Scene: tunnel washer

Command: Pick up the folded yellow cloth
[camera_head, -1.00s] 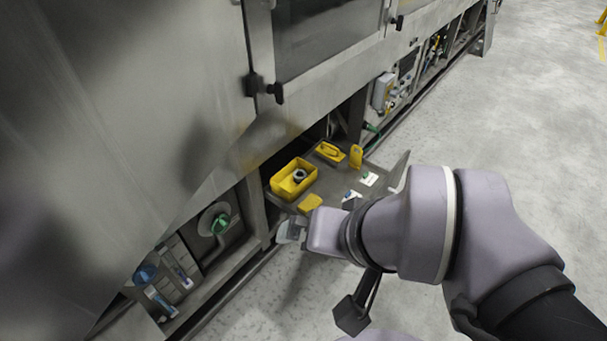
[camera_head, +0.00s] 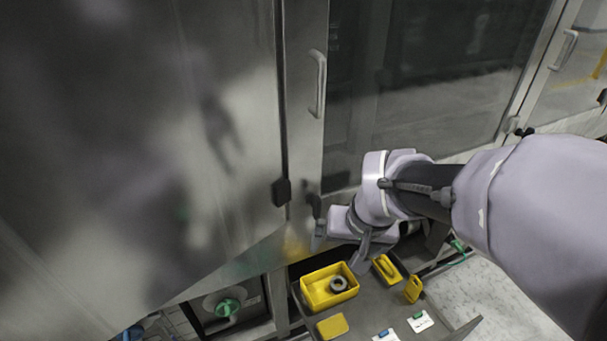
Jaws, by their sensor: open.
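The folded yellow cloth (camera_head: 332,326) appears as a small flat yellow square on the grey shelf (camera_head: 372,307), in front of a yellow bin (camera_head: 318,297). My gripper (camera_head: 362,257), at the end of my lavender arm, is above the back of the shelf, close to the machine front. It is open, and partly hidden by my wrist. I see nothing held in it. It is apart from the cloth, which lies lower and nearer in the picture.
A dark ring (camera_head: 339,284) sits in the yellow bin. A yellow-handled item (camera_head: 386,267), an upright yellow piece (camera_head: 412,289) and white cards with blue (camera_head: 384,335) and green (camera_head: 419,321) items stand around the shelf. The steel machine front (camera_head: 302,150) rises behind. Clear floor (camera_head: 490,290) lies right.

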